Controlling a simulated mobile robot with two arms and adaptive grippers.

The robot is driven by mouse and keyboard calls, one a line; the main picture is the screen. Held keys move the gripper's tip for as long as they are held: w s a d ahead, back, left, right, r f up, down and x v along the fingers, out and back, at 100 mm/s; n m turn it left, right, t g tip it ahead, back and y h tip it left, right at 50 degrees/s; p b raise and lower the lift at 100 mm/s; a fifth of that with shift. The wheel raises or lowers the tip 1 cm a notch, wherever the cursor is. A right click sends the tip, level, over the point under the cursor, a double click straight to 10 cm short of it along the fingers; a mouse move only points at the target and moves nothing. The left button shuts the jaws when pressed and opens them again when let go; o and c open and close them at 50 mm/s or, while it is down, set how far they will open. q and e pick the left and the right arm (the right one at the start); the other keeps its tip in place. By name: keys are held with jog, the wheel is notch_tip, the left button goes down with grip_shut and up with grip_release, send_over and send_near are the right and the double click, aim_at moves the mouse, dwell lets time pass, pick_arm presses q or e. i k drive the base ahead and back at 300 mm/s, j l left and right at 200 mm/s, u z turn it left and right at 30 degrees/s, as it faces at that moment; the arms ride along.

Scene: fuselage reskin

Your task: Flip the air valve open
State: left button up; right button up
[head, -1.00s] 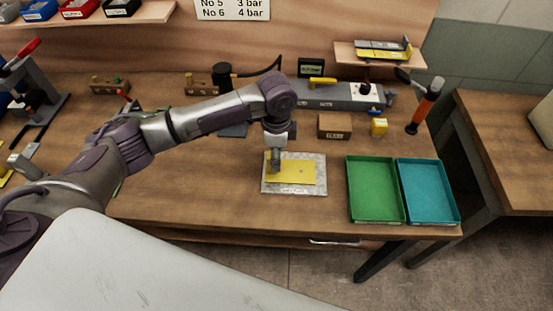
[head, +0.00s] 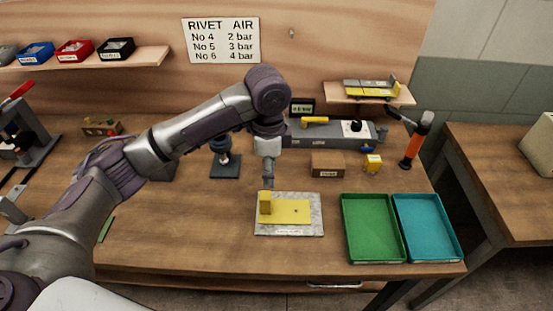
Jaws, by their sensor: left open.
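The grey air unit (head: 330,134) stands at the back right of the bench. A yellow lever (head: 315,120), which looks like the air valve's handle, lies flat along its top. A black knob (head: 353,126) sits to its right, and a small dark display (head: 302,107) with green digits stands behind. My left gripper (head: 268,184) points down over the left end of a yellow plate (head: 290,211), in front of the air unit and well apart from the lever. It is open; its fingers are small and partly merge with the yellow block (head: 265,202) below. My right gripper is out of view.
The yellow plate lies on a grey slab (head: 260,229). An orange-handled tool (head: 415,141) stands at the right. Green (head: 344,230) and blue (head: 457,243) trays lie front right.

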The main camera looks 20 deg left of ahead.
aim_at(304, 120)
jog(key=i+l, duration=0.4)
jog(key=l, duration=0.15)
jog(key=i+l, duration=0.4)
jog(key=l, duration=0.15)
jog(key=u, duration=0.05)
